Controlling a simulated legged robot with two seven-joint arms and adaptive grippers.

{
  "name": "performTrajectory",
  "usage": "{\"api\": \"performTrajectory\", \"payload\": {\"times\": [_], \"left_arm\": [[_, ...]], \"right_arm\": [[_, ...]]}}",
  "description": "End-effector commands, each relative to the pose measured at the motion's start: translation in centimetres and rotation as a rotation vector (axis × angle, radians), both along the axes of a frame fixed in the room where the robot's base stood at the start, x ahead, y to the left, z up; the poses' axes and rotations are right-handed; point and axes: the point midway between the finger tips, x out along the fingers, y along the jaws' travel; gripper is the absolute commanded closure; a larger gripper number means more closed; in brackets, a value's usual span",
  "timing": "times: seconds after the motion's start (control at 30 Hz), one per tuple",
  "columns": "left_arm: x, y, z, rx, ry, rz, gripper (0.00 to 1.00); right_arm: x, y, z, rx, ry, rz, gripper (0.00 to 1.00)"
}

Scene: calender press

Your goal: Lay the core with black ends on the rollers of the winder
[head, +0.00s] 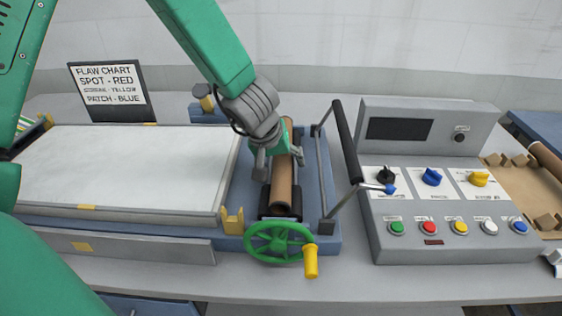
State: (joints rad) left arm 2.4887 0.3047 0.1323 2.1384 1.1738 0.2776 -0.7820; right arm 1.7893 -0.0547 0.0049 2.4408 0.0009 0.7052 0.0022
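A brown core (282,188) lies lengthwise in the blue winder (323,203), between dark rollers (265,197) at its near end. Its near end shows a dark opening; whether its ends are black is not clear. My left gripper (279,168) comes down from above over the core's middle and far part. Its grey fingers are on either side of the core, with a gap visible at the left finger. A small grey piece at the right edge looks like part of my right gripper (553,259), mostly cut off.
A green handwheel (280,243) with a yellow handle stands before the winder. A black-gripped lever (347,140) rises to its right, beside the control console (428,120). A brown tray (517,185) with another core (546,160) lies far right. A white flat bed (120,170) fills the left.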

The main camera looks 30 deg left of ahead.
Motion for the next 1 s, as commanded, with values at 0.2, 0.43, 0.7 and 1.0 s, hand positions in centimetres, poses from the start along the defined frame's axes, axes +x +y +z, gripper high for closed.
{"api": "performTrajectory", "payload": {"times": [0.2, 0.43, 0.7, 1.0], "left_arm": [[-0.2, 0.0, 0.8, 0.004, -0.003, -0.003, 0.35], [-1.6, 0.2, 3.6, 0.008, 0.0, -0.004, 0.35], [-2.8, 0.4, 6.4, 0.007, -0.003, -0.004, 0.35], [-4.3, 0.4, 9.5, -0.001, -0.006, -0.003, 0.35]], "right_arm": [[-0.3, -0.1, 0.0, 0.001, -0.002, 0.0, 0.6], [-0.2, 0.0, 0.1, 0.0, -0.003, 0.0, 0.6], [-0.2, 0.0, 0.1, 0.0, -0.002, 0.0, 0.6], [-0.2, 0.0, 0.1, 0.0, -0.002, 0.0, 0.6]]}}
